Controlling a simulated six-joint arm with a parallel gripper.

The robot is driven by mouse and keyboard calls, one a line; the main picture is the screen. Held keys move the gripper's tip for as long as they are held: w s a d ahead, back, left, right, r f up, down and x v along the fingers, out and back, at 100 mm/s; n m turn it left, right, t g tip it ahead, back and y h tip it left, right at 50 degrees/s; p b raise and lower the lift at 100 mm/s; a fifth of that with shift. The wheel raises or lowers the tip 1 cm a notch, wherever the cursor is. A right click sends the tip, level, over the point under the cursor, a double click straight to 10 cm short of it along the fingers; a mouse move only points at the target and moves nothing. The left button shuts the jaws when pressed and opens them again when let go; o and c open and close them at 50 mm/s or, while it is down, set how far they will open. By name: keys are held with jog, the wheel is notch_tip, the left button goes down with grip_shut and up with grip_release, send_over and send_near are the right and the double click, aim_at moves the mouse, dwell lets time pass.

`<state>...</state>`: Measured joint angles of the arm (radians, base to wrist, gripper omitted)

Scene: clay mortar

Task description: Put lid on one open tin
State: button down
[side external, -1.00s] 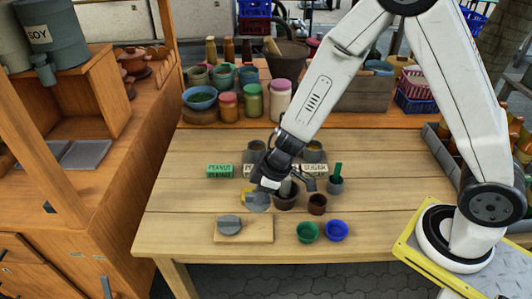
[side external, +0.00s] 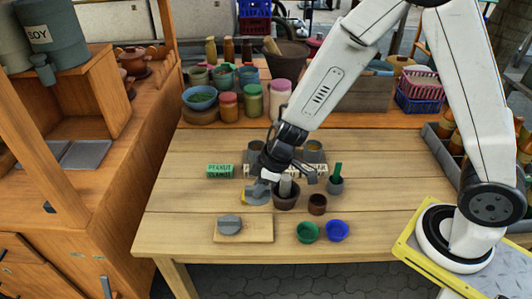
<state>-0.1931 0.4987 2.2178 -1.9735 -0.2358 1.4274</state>
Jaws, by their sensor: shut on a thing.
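My gripper (side external: 262,184) is over the middle of the table, shut on a grey round lid (side external: 256,196), which looks tilted. A second grey lid (side external: 230,225) lies on a small wooden board (side external: 258,232) at the front. Two grey open tins stand farther back, a left tin (side external: 254,147) and a right tin (side external: 314,149). The held lid is in front of the left tin and apart from it. My gripper and wrist hide part of the left tin and the labels before the tins.
A green peanut label (side external: 219,171) lies at the left. A dark mortar with a pestle (side external: 286,200) stands just right of my gripper. A brown cup (side external: 317,205), green bowl (side external: 307,232), blue bowl (side external: 337,231) and grey cup (side external: 335,186) stand farther right. The table's left side is clear.

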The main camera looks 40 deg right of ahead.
aim_at(252, 187)
jog(key=shift+r, duration=1.7)
jog(key=w+d+m+t+h, duration=0.1)
jog(key=w+d+m, duration=0.2)
jog(key=d, duration=1.3)
jog(key=w+d+m+h, duration=0.1)
jog(key=w+d+m, duration=0.3)
jog(key=d, duration=1.3)
jog(key=shift+a+f, duration=0.15)
jog(key=shift+f, duration=1.1)
jog(key=shift+a+f, duration=0.15)
jog(key=shift+f, duration=1.1)
jog(key=shift+f, duration=0.2)
jog(key=shift+f, duration=2.15)
jog(key=shift+f, duration=0.5)
